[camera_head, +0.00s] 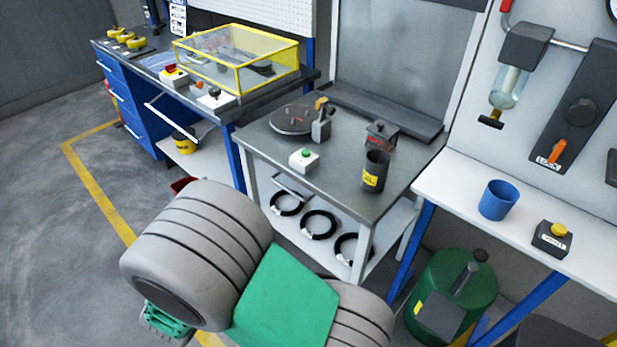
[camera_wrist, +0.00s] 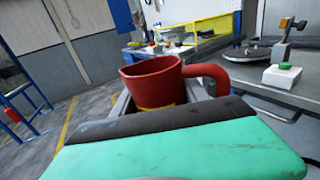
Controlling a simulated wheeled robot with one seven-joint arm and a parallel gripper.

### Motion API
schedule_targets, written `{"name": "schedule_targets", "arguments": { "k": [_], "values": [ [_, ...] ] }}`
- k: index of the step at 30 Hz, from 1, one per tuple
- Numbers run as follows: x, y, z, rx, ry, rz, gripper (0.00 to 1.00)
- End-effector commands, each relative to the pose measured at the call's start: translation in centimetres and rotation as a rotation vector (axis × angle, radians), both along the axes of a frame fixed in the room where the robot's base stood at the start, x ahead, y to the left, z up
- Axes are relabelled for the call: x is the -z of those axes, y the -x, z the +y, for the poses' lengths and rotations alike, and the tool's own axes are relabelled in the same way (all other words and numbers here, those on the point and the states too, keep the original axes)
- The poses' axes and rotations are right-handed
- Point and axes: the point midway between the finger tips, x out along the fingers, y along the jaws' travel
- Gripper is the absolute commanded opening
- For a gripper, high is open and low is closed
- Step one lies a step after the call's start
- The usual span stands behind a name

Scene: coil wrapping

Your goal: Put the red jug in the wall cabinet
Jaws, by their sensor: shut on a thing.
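The red jug (camera_wrist: 150,80) is in the wrist view, upright, with its open rim up, its handle to the right and a strip of yellow low on its side. My gripper (camera_wrist: 160,101) is shut on the jug; its grey fingers show on either side of it. The jug's lower part is hidden behind my gripper's body. I make out no wall cabinet in either view.
A grey metal table (camera_head: 340,165) carries a turntable (camera_head: 293,119), a green-button box (camera_head: 304,159) and a dark cup (camera_head: 375,171). A white bench at right holds a blue cup (camera_head: 498,200). A green drum (camera_head: 450,300) stands below it. The floor at left is clear.

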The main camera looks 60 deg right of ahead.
Motion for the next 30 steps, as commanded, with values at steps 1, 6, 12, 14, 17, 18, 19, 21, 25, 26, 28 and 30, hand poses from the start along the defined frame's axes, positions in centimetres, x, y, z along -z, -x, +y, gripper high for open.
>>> {"name": "schedule_targets", "arguments": {
  "k": [1,6,12,14,17,18,19,21,25,26,28,30],
  "values": [
    [-0.5,1.4,-2.5,0.059,0.001,-0.001,0.01],
    [-1.7,7.0,-10.3,0.257,0.0,-0.002,0.01],
    [-2.8,14.8,-17.0,0.468,0.001,-0.002,0.01],
    [-3.1,17.0,-18.4,0.522,0.002,-0.001,0.01],
    [-3.5,20.4,-20.2,0.603,0.001,-0.001,0.01],
    [-3.6,21.6,-20.7,0.631,0.001,-0.001,0.01],
    [-3.7,22.4,-21.1,0.65,0.001,-0.001,0.01],
    [-3.9,24.1,-21.7,0.687,0.001,-0.001,0.01],
    [-4.1,26.0,-22.4,0.731,0.001,-0.002,0.01],
    [-4.1,26.3,-22.5,0.736,0.001,-0.001,0.01],
    [-3.9,26.5,-22.9,0.744,0.001,-0.001,0.01],
    [-3.6,26.4,-23.7,0.747,0.002,0.001,0.01]
  ]
}}
